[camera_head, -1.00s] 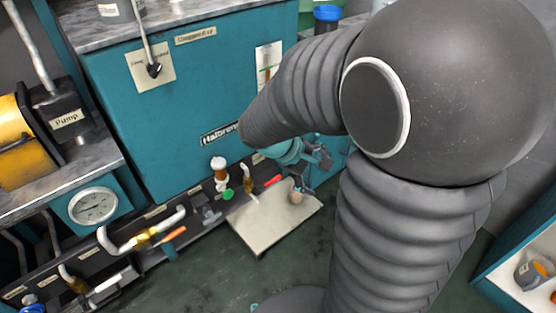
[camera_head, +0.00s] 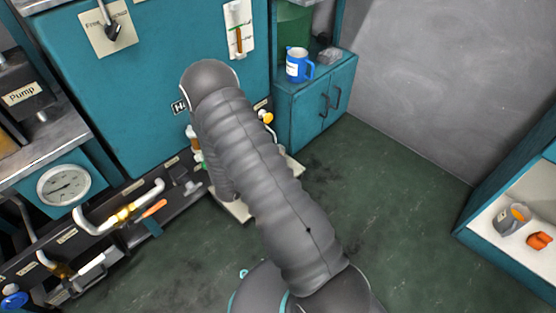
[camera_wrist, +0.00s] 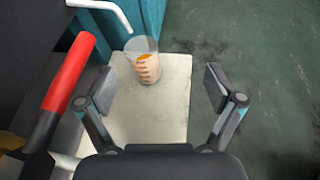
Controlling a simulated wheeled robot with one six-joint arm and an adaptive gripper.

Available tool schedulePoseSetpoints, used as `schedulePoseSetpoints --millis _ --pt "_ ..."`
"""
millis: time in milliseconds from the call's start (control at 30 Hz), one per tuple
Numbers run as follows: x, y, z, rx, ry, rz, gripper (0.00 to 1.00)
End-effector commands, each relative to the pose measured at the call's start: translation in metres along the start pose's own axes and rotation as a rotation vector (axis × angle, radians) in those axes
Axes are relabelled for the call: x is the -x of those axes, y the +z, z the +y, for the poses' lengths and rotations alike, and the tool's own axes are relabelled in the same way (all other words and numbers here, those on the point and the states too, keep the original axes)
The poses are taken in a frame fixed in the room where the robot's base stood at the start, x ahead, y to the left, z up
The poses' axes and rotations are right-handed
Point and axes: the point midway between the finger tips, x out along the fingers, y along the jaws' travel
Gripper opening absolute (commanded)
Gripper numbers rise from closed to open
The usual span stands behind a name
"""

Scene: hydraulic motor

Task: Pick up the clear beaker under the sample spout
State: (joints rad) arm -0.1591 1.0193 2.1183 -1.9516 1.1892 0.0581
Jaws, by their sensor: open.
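The clear beaker (camera_wrist: 144,62) stands upright on a pale tray (camera_wrist: 165,118) in the wrist view, with something orange-brown showing in it. The white bent spout (camera_wrist: 103,8) is above and to the left of it. My gripper (camera_wrist: 158,85) is open and empty. In the wrist view the beaker lies ahead of the fingers, between them and a little left of the middle. In the head view my arm hides the beaker and my gripper, and only parts of the pale tray (camera_head: 234,210) show.
A red-and-black handle (camera_wrist: 62,88) is close to the left finger in the wrist view. The teal machine (camera_head: 150,90) stands behind the tray. A blue jug (camera_head: 298,64) is on a teal cabinet. The green floor at the right is clear.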

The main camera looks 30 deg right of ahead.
Motion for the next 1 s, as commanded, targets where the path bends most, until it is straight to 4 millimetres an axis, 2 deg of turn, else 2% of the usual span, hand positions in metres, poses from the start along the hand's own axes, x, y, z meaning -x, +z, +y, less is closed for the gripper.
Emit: schedulePoseSetpoints --millis 33,100,233,367,700,1000 --pt "-0.003 -0.015 0.003 0.035 0.030 0.005 0.93" --pt "-0.005 -0.029 0.007 0.068 0.065 0.009 0.93" --pt "-0.008 -0.043 0.011 0.102 0.104 0.015 0.93" --pt "-0.021 -0.047 0.013 0.108 0.110 0.016 0.93" --pt "-0.079 -0.048 0.020 0.106 0.109 0.016 0.93" --pt "-0.099 -0.049 0.024 0.106 0.110 0.016 0.93"
